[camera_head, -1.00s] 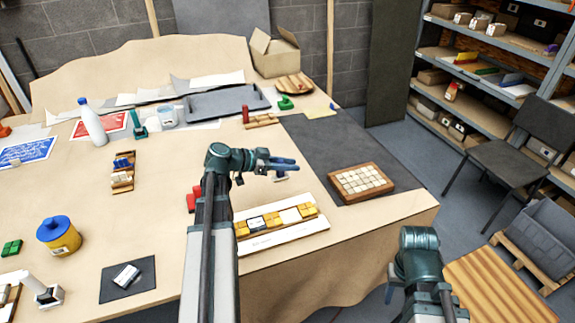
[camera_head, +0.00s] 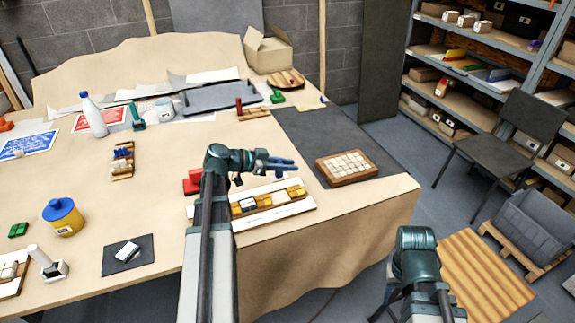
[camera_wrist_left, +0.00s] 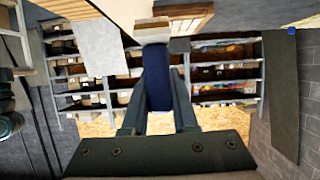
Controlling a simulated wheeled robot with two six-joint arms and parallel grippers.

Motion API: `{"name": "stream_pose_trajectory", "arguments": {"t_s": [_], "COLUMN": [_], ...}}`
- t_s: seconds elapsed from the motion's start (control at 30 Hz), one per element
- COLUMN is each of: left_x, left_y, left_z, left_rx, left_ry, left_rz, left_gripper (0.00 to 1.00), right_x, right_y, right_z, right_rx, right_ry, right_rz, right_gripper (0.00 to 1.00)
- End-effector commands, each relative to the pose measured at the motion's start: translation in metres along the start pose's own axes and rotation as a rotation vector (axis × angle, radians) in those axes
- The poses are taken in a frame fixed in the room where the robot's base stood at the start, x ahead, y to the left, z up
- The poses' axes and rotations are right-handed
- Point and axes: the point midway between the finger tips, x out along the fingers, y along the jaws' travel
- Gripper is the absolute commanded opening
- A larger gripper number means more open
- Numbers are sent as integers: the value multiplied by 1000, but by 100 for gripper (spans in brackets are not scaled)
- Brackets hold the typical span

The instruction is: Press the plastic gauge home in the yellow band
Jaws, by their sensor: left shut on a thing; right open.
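My left gripper (camera_head: 283,164) is above the far side of a white board (camera_head: 290,211) with a row of yellow, white and wooden tiles (camera_head: 262,200). It is shut on a dark blue piece, which lies between the fingers in the left wrist view (camera_wrist_left: 157,92). A pale block (camera_wrist_left: 152,32) shows at the far end of this piece; I cannot tell if they are joined. Which thing is the plastic gauge is not clear, and any gap in the yellow row is too small to make out. Of my right arm only upper parts show at lower right; its fingers cannot be made out.
Red blocks (camera_head: 192,182) stand by the board's left end. A wooden tray of pale tiles (camera_head: 346,167) lies on a dark mat (camera_head: 300,125) to the right. A yellow jar with a blue lid (camera_head: 63,216) and a dark pad (camera_head: 127,255) are at left. Bare bench lies between.

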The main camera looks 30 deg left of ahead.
Motion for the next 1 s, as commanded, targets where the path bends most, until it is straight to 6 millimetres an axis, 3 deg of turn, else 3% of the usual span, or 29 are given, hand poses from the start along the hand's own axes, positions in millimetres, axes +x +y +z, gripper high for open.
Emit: {"name": "stream_pose_trajectory", "arguments": {"t_s": [0.6, 1.0], "left_x": [20, 21], "left_y": [0, 0], "left_z": [47, 51], "left_rx": [0, 0], "left_ry": [0, 0], "left_rz": [0, 0], "left_gripper": [0, 0], "right_x": [51, 54], "right_y": [-5, -5], "right_z": [-3, -3], "right_rx": [0, 0], "right_ry": [0, 0], "right_rz": [0, 0], "right_gripper": [50, 50]}}
